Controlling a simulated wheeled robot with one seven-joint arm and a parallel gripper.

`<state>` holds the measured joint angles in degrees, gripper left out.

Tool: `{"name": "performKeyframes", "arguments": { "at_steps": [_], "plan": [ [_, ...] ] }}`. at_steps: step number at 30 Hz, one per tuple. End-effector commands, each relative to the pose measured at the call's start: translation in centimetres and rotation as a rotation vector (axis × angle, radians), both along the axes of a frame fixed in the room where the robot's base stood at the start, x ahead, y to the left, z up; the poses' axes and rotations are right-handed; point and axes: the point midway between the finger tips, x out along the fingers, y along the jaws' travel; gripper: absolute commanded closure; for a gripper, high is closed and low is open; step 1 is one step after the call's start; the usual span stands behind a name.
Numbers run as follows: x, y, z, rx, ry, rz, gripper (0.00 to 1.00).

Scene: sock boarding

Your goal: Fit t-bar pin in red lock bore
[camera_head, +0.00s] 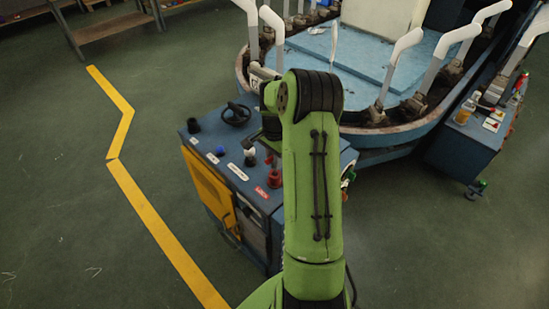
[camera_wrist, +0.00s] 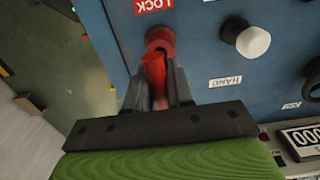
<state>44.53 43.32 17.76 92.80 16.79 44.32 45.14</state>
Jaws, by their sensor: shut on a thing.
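My gripper (camera_wrist: 160,78) is shut on a red t-bar pin (camera_wrist: 154,74) in the wrist view. The pin is right in front of the red lock bore (camera_wrist: 161,40), under the white-on-red LOCK label (camera_wrist: 153,4). The pin overlaps the bore from this angle, so I cannot tell how far it is inside, if at all. In the head view a red fitting (camera_head: 274,177) shows beside the LOCK label on the blue cabinet top; my green arm hides my gripper there.
A white knob (camera_wrist: 253,42) by the HAND label stands close to the right of my gripper. The blue cabinet (camera_head: 205,135) also carries a black handwheel (camera_head: 236,114). White sock forms (camera_head: 404,55) stand around the machine behind. Green floor is free at left.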

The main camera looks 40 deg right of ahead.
Motion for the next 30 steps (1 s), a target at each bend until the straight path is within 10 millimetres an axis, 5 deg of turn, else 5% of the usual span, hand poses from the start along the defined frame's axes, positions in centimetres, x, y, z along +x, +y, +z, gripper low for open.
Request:
{"name": "performKeyframes", "arguments": {
  "at_steps": [30],
  "plan": [
    [0.0,0.0,-2.6,-0.001,0.0,0.0,1.0]
  ]
}}
